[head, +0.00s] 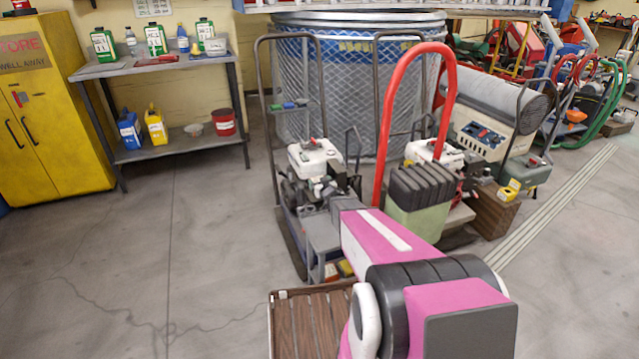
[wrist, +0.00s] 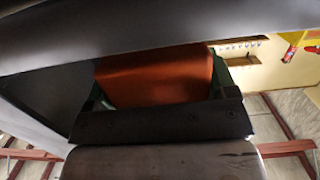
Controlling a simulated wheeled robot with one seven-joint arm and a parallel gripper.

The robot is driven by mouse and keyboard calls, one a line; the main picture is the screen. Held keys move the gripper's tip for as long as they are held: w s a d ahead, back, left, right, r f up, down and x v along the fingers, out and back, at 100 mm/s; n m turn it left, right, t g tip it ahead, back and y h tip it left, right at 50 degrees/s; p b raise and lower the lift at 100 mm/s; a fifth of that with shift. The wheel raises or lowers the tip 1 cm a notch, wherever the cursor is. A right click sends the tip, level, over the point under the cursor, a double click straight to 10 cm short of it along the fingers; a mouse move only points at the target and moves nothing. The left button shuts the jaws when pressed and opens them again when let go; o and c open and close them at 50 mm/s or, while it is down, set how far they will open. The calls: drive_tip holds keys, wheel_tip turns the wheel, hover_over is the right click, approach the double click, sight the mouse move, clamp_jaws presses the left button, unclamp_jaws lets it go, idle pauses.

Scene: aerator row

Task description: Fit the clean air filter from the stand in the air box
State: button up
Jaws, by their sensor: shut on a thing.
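In the wrist view my gripper (wrist: 158,82) is shut on an orange block, which looks like the air filter (wrist: 155,72). Dark green edges show at both sides of it. The dark jaws cover part of it, so its full shape is hidden. In the head view my pink and black arm hides the gripper and what it holds. I cannot pick out the air box or the filter stand for certain. Small engines stand on the machines, one white-topped engine (head: 316,158) left of the arm and another (head: 435,155) behind the red hoop handle.
A green box with a black ribbed top (head: 418,200) stands just beyond my arm. A slatted brown surface (head: 308,325) lies at front centre. A large mesh-sided tub (head: 345,90) stands behind the machines. A shelf (head: 150,66) and yellow cabinet (head: 50,110) are left. The left floor is clear.

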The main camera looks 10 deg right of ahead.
drive_tip(key=f, duration=0.3)
drive_tip(key=shift+w+a+f, duration=0.1)
drive_tip(key=shift+w+a, duration=0.15)
drive_tip(key=shift+a+r, duration=0.15)
drive_tip(key=shift+r, duration=1.25)
drive_tip(key=shift+s+r, duration=0.1)
drive_tip(key=shift+r, duration=0.35)
drive_tip(key=shift+s+d+r, duration=0.1)
drive_tip(key=shift+d+r, duration=0.05)
drive_tip(key=shift+d, duration=0.05)
drive_tip(key=shift+s+d+r, duration=0.1)
drive_tip(key=shift+d, duration=0.1)
drive_tip(key=shift+f, duration=0.95)
